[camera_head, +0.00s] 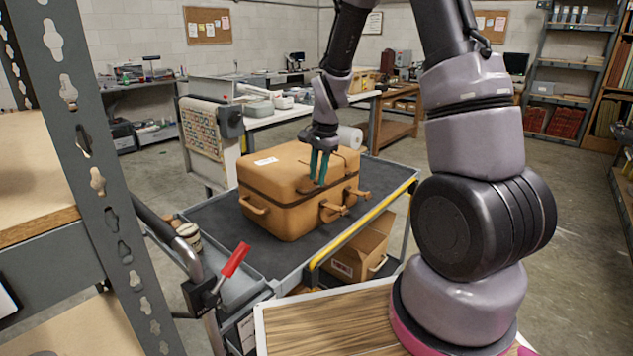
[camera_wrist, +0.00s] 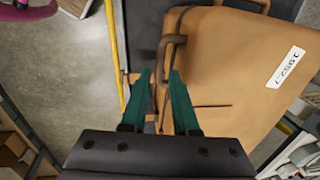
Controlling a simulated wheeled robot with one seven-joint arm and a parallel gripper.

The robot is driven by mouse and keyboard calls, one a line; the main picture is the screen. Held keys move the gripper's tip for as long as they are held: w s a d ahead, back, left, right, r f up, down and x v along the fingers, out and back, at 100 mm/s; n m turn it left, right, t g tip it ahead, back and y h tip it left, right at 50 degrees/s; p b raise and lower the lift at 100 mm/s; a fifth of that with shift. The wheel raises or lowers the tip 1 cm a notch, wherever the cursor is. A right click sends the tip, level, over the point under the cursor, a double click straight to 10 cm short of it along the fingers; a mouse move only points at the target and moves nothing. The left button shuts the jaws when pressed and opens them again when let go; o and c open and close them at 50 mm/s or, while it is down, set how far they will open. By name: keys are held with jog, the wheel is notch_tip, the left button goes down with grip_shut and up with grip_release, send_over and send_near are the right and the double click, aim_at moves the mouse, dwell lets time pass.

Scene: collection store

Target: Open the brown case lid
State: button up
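The brown case (camera_head: 282,217) lies flat on the cart with its lid (camera_head: 290,165) down. Two latch-like fittings (camera_head: 333,211) stick out from its right-hand side, and a handle (camera_head: 253,205) is on its left end. My gripper (camera_head: 317,181) points down over the case's right-hand edge. The case (camera_wrist: 228,70) fills the right there, with a white label reading 1952-7. A darker brown handle-like loop (camera_wrist: 172,42) lies just beyond the fingertips. Contact cannot be told.
The grey cart (camera_head: 205,220) has a yellow edge strip (camera_head: 352,232) and a red-handled lever (camera_head: 235,259). An open cardboard box (camera_head: 362,250) sits on its lower shelf. A metal rack (camera_head: 90,150) stands close on the left. Floor is clear to the right.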

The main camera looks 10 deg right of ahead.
jog(key=shift+w+a+f, duration=0.1)
jog(key=shift+f, duration=0.55)
jog(key=shift+w+a+f, duration=0.1)
jog(key=shift+f, duration=0.5)
grip_shut()
dwell(0.5)
